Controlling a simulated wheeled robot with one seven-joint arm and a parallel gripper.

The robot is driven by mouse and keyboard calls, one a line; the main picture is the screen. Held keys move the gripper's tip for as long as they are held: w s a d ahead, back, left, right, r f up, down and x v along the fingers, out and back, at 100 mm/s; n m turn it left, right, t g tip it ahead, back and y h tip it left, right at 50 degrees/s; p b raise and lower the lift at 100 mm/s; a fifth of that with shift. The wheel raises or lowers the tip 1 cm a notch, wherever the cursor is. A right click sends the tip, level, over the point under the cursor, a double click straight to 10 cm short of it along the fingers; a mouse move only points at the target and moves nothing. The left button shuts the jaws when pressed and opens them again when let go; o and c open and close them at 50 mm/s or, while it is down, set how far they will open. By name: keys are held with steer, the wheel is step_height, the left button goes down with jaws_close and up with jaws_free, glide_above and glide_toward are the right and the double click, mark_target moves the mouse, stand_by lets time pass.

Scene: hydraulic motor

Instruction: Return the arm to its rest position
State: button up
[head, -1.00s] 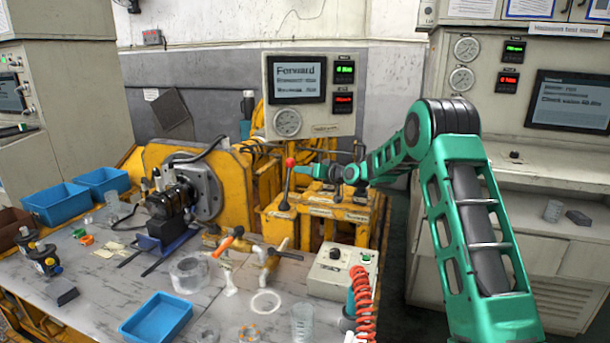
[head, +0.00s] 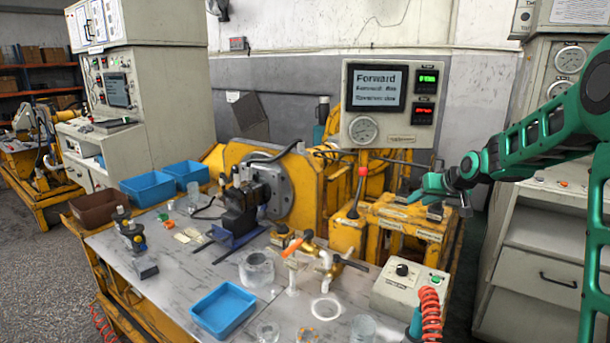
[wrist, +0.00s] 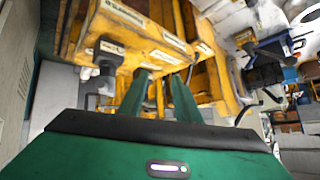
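My gripper (head: 432,190) is at the end of my green arm, to the right of the red-knobbed lever (head: 362,173) on the yellow machine (head: 345,232). It is apart from the lever. In the wrist view, the two green fingers of my gripper (wrist: 160,82) are spread with a gap between them and nothing held. Yellow machine parts (wrist: 140,40) show beyond and around the fingertips. My arm (head: 545,140) reaches in from the right edge of the head view, bent at the elbow, with the upper part cut off by the frame.
The screen panel (head: 390,105) reads "Forward". The workbench (head: 185,285) holds a blue tray (head: 223,310), brass valve parts, clear rings and a control box (head: 408,287) with a coiled red hose (head: 430,315). A grey cabinet (head: 540,235) stands at right. Open floor (head: 40,270) shows at left.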

steer(key=s+d+m+g+h, duration=0.1)
steer(key=s+d+m+g, duration=0.15)
steer(key=s, duration=1.25)
steer(key=s+d+m+g+h, duration=0.1)
steer(key=s+d+g+h, duration=0.2)
steer(key=s, duration=1.2)
steer(key=s+a+f+m+g+y, duration=0.1)
steer(key=s+f+m+g+y, duration=0.1)
steer(key=s, duration=2.1)
steer(key=shift+s+f+m+g, duration=0.35)
steer(key=shift+f+g, duration=0.55)
steer(key=shift+g, duration=0.15)
steer(key=shift+a, duration=0.1)
steer(key=shift+w+f, duration=0.25)
steer(key=shift+w, duration=0.4)
